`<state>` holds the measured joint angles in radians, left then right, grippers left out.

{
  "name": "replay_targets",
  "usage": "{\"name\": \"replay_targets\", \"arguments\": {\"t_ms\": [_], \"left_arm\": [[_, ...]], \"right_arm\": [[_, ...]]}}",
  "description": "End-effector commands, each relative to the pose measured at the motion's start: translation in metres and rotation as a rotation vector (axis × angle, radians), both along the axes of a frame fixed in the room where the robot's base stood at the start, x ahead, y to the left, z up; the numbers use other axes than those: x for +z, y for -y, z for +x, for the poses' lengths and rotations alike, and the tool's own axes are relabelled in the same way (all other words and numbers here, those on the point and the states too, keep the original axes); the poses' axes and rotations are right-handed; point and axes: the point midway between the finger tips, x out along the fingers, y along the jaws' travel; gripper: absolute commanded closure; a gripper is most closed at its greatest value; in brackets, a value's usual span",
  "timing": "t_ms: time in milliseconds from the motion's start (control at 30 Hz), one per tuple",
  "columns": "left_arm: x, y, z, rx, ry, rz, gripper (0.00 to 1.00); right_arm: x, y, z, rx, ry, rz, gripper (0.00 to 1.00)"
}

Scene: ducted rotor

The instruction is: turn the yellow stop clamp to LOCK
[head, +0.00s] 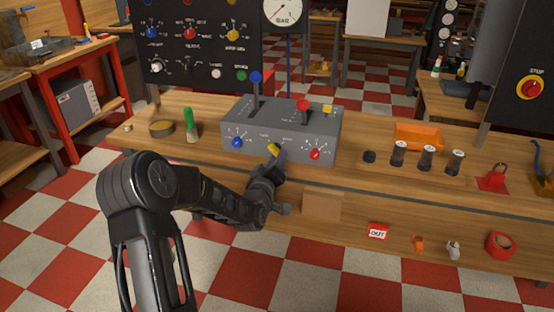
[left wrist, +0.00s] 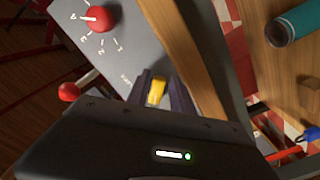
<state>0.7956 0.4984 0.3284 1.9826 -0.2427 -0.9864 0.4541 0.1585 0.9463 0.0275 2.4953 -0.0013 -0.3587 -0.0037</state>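The grey control box (head: 240,147) stands on the wooden bench. The yellow stop clamp (head: 276,152) is a small lever low on its front face, tilted in the head view, between a blue knob and a red knob. Small labels are printed above it, too small to read surely. My left gripper (head: 272,161) is at the front face, around the clamp. In the left wrist view the yellow piece (left wrist: 156,91) sits closely between the two dark fingers (left wrist: 163,92), which look shut on it. The hand hides part of the clamp. My right gripper is not in view.
A blue knob (head: 237,142) and a red knob (head: 315,154) flank the clamp. A red-topped lever (head: 303,104) stands on the box. A green-topped bottle (head: 190,125) stands left, an orange bin (head: 418,137) right. Black cylinders (head: 427,157) stand before the bin.

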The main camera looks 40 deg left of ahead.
Motion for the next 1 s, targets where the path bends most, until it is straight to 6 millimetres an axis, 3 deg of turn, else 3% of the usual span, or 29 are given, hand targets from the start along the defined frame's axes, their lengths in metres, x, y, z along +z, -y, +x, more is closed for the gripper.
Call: {"name": "replay_targets", "arguments": {"t_ms": [233,600,1000], "left_arm": [[-0.0002,0.0001,0.0011,-0.001,-0.001,0.000,0.73],[-0.0001,0.0000,0.0008,0.000,0.000,0.000,1.00],[-0.0006,-0.0001,0.0007,0.000,-0.001,0.004,1.00]], "right_arm": [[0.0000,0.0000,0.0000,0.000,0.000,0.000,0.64],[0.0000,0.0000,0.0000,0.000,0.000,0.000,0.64],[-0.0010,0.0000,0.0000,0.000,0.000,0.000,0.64]]}}
